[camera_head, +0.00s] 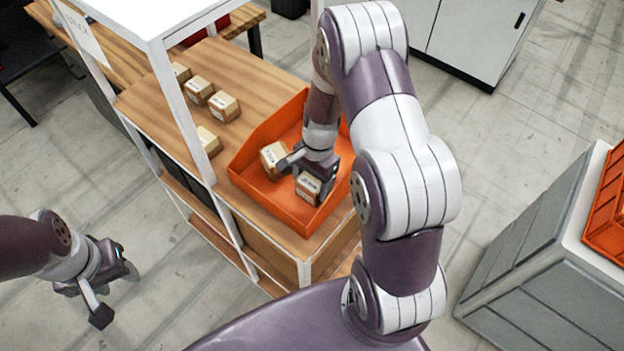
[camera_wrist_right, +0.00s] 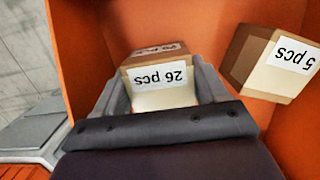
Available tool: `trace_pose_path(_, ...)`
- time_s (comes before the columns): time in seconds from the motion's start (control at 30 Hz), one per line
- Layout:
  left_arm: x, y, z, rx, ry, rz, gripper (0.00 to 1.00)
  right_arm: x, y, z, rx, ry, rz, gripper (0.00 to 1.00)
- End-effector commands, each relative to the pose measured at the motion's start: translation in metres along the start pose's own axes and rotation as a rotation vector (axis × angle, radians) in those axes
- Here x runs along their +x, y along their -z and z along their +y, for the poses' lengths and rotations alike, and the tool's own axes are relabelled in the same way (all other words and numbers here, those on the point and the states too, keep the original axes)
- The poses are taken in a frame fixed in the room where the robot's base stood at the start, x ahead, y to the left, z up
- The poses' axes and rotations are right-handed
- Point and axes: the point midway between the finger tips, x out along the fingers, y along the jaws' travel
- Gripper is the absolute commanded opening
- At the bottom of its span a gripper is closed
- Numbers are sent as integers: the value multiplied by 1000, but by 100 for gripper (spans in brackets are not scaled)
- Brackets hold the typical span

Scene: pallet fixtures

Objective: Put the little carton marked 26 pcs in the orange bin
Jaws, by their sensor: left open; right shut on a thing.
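The little carton marked 26 pcs (camera_wrist_right: 165,80) is between the fingers of my right gripper (camera_wrist_right: 165,97), its label upside down in the right wrist view. In the head view this carton (camera_head: 308,188) is inside the orange bin (camera_head: 262,198), low between its walls. My right gripper (camera_head: 311,172) reaches down into the bin and is shut on it. I cannot tell whether the carton touches the bin floor. My left gripper (camera_head: 115,293) is open and empty, off to the left above the floor.
A carton marked 5 pcs (camera_wrist_right: 275,62) is beside the held one in the bin; it also shows in the head view (camera_head: 273,159). Several similar cartons (camera_head: 224,105) stand on the wooden shelf top (camera_head: 252,88). White posts (camera_head: 185,95) frame the shelf. A grey cabinet (camera_head: 540,240) is at right.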

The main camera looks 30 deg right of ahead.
Motion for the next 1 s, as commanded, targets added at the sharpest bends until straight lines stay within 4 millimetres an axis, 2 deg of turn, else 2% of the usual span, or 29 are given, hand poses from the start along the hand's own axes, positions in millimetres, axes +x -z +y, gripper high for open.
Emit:
trace_pose_path(0.07,2,0,0,0,0,0,47,3,0,0,0,0,0,37)
trace_pose_path(0.1,2,0,0,0,0,0,47,3,0,0,0,0,0,76)
trace_pose_path(0.13,2,0,0,0,0,0,47,2,0,0,0,0,0,83)
trace_pose_path(0.4,1,0,0,0,0,0,47,2,0,0,0,0,0,83)
trace_pose_path(0.5,2,0,0,0,0,0,47,-6,0,-1,-1,3,1,83)
trace_pose_path(0.57,6,-1,0,0,0,0,47,-16,1,-2,-1,5,3,83)
trace_pose_path(0.8,22,-3,0,0,0,0,47,-79,1,-1,0,6,4,83)
trace_pose_path(1.0,28,-3,0,0,0,0,47,-114,0,-1,-3,3,3,83)
